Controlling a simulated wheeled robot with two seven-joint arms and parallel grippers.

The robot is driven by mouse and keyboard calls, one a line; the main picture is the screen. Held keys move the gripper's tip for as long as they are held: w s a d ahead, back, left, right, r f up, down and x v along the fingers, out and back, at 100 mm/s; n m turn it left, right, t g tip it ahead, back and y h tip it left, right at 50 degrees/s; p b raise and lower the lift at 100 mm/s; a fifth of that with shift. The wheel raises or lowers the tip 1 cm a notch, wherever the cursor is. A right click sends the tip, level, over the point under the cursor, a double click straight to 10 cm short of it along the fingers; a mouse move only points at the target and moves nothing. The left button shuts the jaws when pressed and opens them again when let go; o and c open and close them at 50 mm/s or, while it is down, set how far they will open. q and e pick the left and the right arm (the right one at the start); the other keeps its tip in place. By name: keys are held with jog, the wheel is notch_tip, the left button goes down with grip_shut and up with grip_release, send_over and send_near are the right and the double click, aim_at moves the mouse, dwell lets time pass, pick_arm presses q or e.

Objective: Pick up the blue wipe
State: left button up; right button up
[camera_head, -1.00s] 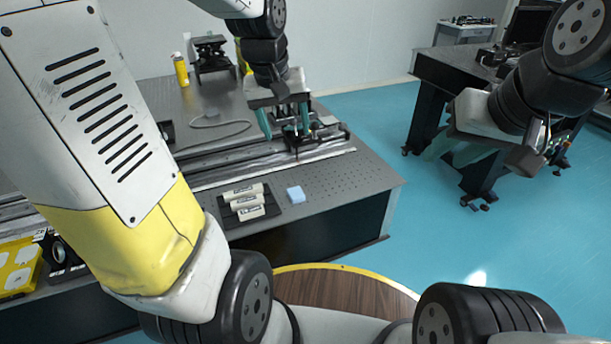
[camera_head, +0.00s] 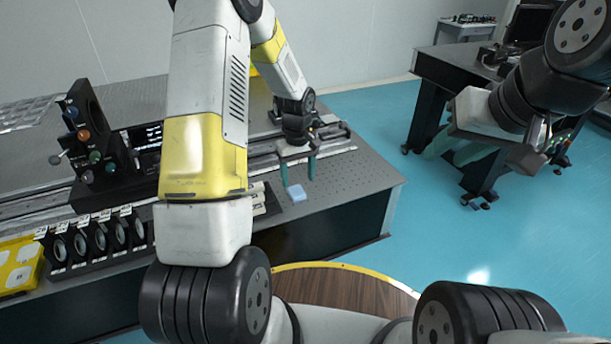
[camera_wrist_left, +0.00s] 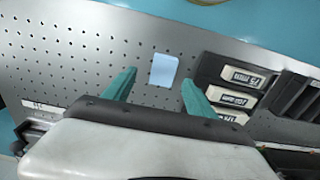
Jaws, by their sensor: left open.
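The blue wipe (camera_head: 297,193) is a small light-blue square lying flat on the perforated table top near its front edge. It also shows in the left wrist view (camera_wrist_left: 163,70), ahead of and between the two fingers. My left gripper (camera_head: 298,178) is open and empty, with teal fingers pointing down, just behind and above the wipe. In the left wrist view its fingertips (camera_wrist_left: 158,78) stand on either side of the wipe, apart from it. My right gripper (camera_head: 462,155) hangs over the floor on the right, away from the wipe; its teal fingers are partly seen.
White labelled bottles (camera_wrist_left: 233,100) in a dark rack lie next to the wipe, mostly behind my left arm in the head view. A row of round optics (camera_head: 98,240) and a knobbed black device (camera_head: 92,140) stand further left. The table right of the wipe is clear.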

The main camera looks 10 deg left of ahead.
aim_at(296, 190)
pick_arm(q)
jog(key=f, duration=0.4)
jog(key=shift+s+a+f, duration=0.1)
jog(key=shift+a+f, duration=0.2)
grip_shut()
